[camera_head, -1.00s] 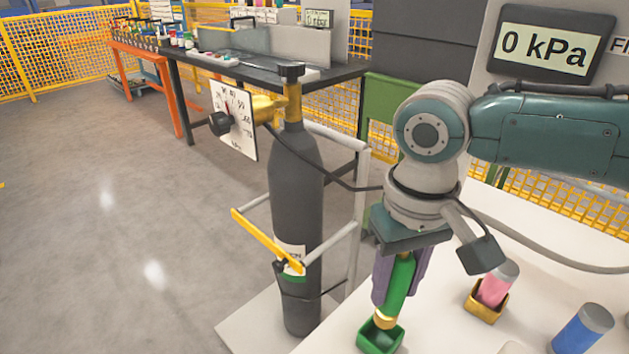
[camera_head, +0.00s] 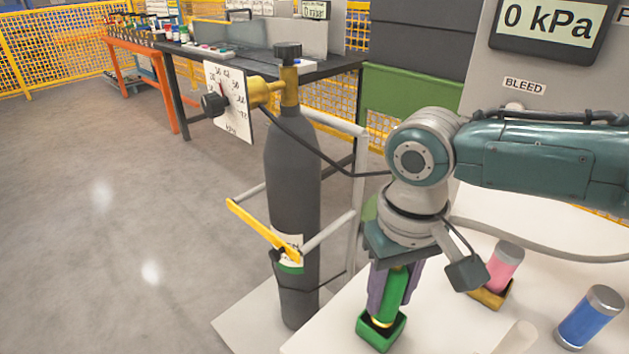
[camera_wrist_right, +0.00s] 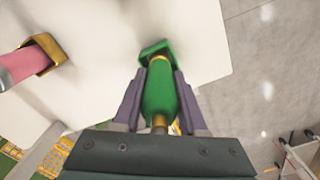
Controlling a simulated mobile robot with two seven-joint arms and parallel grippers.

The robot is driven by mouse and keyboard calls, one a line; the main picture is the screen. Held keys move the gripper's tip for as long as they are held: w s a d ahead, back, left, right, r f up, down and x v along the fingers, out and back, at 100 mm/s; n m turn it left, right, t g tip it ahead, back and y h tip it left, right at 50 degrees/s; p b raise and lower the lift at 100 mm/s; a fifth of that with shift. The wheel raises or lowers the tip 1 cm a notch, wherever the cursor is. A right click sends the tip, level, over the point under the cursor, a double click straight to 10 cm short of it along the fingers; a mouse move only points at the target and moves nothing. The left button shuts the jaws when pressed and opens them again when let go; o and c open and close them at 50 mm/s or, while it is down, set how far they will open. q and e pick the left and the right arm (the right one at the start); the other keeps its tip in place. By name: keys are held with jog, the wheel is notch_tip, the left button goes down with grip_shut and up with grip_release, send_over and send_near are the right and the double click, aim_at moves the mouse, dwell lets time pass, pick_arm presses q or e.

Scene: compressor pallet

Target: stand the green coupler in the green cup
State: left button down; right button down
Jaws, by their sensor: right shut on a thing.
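The green coupler (camera_head: 393,293) is upright, with a brass end pointing down. My right gripper (camera_head: 384,298) is shut on it, and its purple fingers also show on both sides of the coupler (camera_wrist_right: 160,98) in the right wrist view. The green cup (camera_head: 381,331) stands near the front left edge of the white table. The coupler's lower end is at the cup's opening, seemingly inside its rim; how deep it sits is hidden. The cup also shows just beyond the coupler in the right wrist view (camera_wrist_right: 154,47). My left gripper is in neither view.
A pink coupler (camera_head: 504,264) stands in a yellow cup (camera_head: 491,297) to the right. A blue coupler (camera_head: 590,316) stands farther right, and a pale rounded thing (camera_head: 516,338) is at the front. A dark gas cylinder (camera_head: 292,190) with a gauge stands left of the table.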

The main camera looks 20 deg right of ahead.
jog(key=shift+f, duration=0.1)
dwell(0.3)
jog(key=shift+f+b, duration=0.35)
jog(key=shift+f, duration=0.1)
jog(key=shift+c, duration=1.9)
grip_release()
notch_tip(320, 180, up, 9)
jog(key=p, duration=0.3)
jog(key=shift+f, duration=0.1)
jog(key=shift+r, duration=0.6)
